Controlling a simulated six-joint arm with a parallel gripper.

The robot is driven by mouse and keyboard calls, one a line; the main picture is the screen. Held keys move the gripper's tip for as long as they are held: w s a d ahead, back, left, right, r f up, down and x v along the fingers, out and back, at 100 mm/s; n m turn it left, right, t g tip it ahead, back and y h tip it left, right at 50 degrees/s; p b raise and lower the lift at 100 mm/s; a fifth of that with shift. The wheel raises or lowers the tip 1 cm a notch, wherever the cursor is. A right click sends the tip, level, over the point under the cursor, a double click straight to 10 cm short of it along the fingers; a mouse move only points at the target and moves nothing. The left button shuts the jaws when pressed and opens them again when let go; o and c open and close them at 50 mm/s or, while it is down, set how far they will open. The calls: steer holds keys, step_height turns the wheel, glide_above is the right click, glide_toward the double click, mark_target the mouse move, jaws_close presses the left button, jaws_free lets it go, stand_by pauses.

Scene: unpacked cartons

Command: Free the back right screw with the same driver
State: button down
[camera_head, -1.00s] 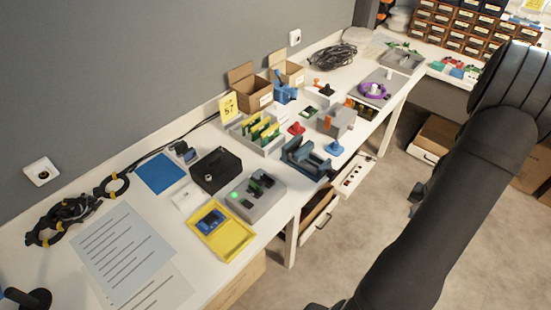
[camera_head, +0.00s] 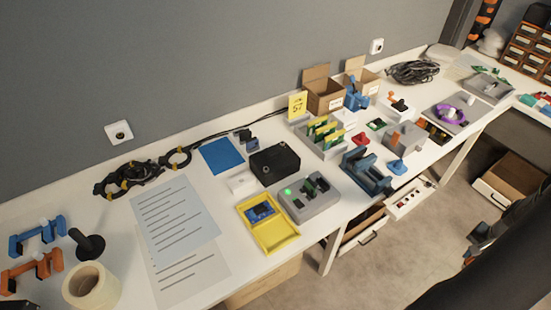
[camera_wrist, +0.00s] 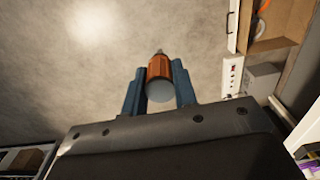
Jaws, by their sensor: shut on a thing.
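My gripper (camera_wrist: 157,72) shows in the wrist view with two blue fingers. They are shut on an orange driver with a round grey end (camera_wrist: 160,90), its narrow tip pointing away from the camera. Bare floor lies beyond the driver, and it touches nothing else that I can see. The head view shows only part of my dark arm at the lower right; the gripper and driver are not in it. On the bench stand a black box (camera_head: 275,162), a grey fixture with a green light (camera_head: 318,206) and a yellow tray (camera_head: 277,237) with a blue board (camera_head: 259,212). I cannot make out the back right screw.
A blue vise (camera_head: 368,178) stands near the bench's front edge. Behind it are green boards in a rack (camera_head: 318,145) and cardboard boxes (camera_head: 323,95). Paper sheets (camera_head: 175,220) and a tape roll (camera_head: 92,288) lie at the left.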

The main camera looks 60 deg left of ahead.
stand_by(0.3)
steer(key=a+r+n, duration=0.3)
steer(key=a+r, duration=0.1)
steer(key=a, duration=0.8)
steer(key=w+a+r+n, duration=0.1)
steer(key=a+r+n, duration=0.15)
steer(key=a, duration=0.95)
steer(key=a+r+n, duration=0.3)
steer(key=a+r, duration=0.1)
steer(key=a, duration=0.7)
steer(key=n, duration=0.7)
glide_toward(283, 144)
steer(key=shift+w+a+f+m, duration=0.1)
steer(key=shift+w+a+m, duration=0.1)
steer(key=shift+a+m, duration=0.1)
steer(key=shift+f, duration=1.3)
